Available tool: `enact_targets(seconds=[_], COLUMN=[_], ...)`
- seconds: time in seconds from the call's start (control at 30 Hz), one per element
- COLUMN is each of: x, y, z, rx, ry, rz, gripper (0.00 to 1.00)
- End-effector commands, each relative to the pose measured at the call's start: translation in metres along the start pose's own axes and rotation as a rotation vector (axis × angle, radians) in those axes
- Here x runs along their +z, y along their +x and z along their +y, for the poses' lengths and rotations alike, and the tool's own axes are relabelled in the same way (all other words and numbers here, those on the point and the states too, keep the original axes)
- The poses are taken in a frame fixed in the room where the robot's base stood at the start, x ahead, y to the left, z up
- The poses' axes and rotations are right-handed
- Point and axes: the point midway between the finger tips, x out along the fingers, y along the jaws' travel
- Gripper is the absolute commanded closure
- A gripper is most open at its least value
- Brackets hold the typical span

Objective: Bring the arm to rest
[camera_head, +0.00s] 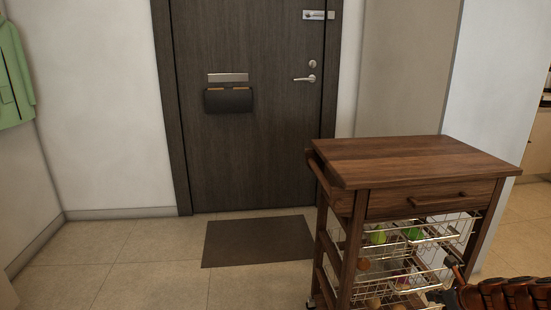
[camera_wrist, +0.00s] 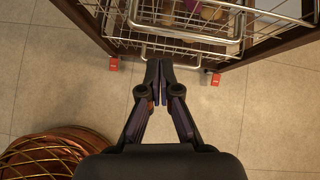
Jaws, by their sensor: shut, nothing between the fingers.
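My gripper (camera_wrist: 159,84) shows in the wrist view, pointing at the lower part of the wooden kitchen cart. Its two dark fingers meet at the tips, with nothing between them. Tiled floor and the cart's wire basket lie beyond the fingertips. I cannot tell whether the fingers touch the basket.
The wooden cart (camera_head: 415,160) stands at the right, with wire baskets (camera_head: 400,238) holding produce. A dark door (camera_head: 245,150) and a doormat (camera_head: 257,241) are ahead. Floor left of the mat is clear.

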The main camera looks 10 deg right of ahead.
Motion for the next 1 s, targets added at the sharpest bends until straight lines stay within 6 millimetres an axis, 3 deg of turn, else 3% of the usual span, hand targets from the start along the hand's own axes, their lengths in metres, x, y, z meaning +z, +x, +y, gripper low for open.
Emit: enact_targets(seconds=[0.03,0.2,0.43,0.6,0.7,0.83,1.0], x=[0.030,0.102,0.171,0.195,0.202,0.204,0.196], y=[-0.013,-0.046,-0.112,-0.173,-0.213,-0.266,-0.337], z=[0.018,0.091,0.196,0.269,0.301,0.335,0.362], rx=[0.036,0.179,0.381,0.546,0.636,0.756,0.925], ry=[-0.084,-0.419,-0.918,-1.293,-1.504,-1.762,-2.070], rz=[-0.004,-0.017,-0.035,-0.044,-0.047,-0.049,-0.043], gripper=[1.00,1.00,1.00,1.00,1.00,1.00,1.00])
